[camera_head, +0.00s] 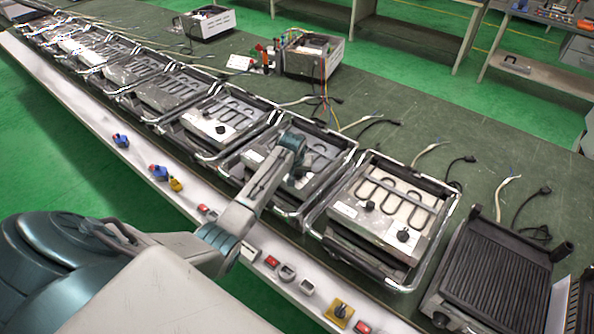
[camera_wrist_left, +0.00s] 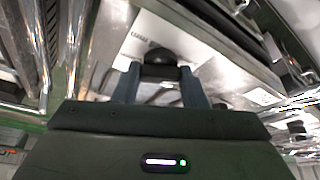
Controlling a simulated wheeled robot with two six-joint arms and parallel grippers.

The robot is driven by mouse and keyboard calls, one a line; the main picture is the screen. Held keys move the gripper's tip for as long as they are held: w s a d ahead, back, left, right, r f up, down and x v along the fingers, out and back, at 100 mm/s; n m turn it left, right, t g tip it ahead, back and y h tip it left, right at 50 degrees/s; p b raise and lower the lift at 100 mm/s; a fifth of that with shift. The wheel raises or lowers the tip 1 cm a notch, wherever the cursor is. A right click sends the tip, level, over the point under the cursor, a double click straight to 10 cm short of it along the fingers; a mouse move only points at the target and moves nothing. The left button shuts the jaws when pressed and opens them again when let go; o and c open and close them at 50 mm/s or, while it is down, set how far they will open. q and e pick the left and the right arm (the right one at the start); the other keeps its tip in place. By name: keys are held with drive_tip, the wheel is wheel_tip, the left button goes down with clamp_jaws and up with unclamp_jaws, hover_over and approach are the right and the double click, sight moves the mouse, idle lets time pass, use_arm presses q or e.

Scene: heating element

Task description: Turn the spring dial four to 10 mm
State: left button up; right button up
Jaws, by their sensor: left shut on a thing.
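My left arm reaches in from the lower left of the head view, and its gripper (camera_head: 295,165) is over a metal heating unit in the middle of the row. In the left wrist view, the two fingers of the gripper (camera_wrist_left: 160,88) are on either side of a round black dial (camera_wrist_left: 159,58) and are shut on it. The dial's scale and its setting cannot be read. In the head view the dial is mostly hidden by the gripper. My right gripper is not in view.
The unit to the right (camera_head: 385,215) has a looped heating element and a black knob (camera_head: 403,236). A black ribbed grill (camera_head: 490,270) stands beyond it. Several similar units line the bench to the left. Switches, including a red one (camera_head: 271,262), sit along the pale front ledge.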

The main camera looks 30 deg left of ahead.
use_arm(q)
drive_tip(key=m+h, duration=0.1)
drive_tip(key=m, duration=0.2)
drive_tip(key=shift+a, duration=0.1)
drive_tip(key=m+h, duration=0.1)
drive_tip(key=m, duration=0.1)
drive_tip(key=shift+a+m, duration=0.1)
drive_tip(key=shift+m, duration=0.2)
drive_tip(key=m+h+b, duration=0.1)
drive_tip(key=m, duration=0.1)
drive_tip(key=shift+m, duration=0.3)
drive_tip(key=shift+a+m+h+b, duration=0.1)
drive_tip(key=shift+m+h+b, duration=0.7)
drive_tip(key=shift+m, duration=0.6)
drive_tip(key=o, duration=1)
drive_tip(key=shift+g, duration=0.3)
drive_tip(key=shift+r, duration=0.1)
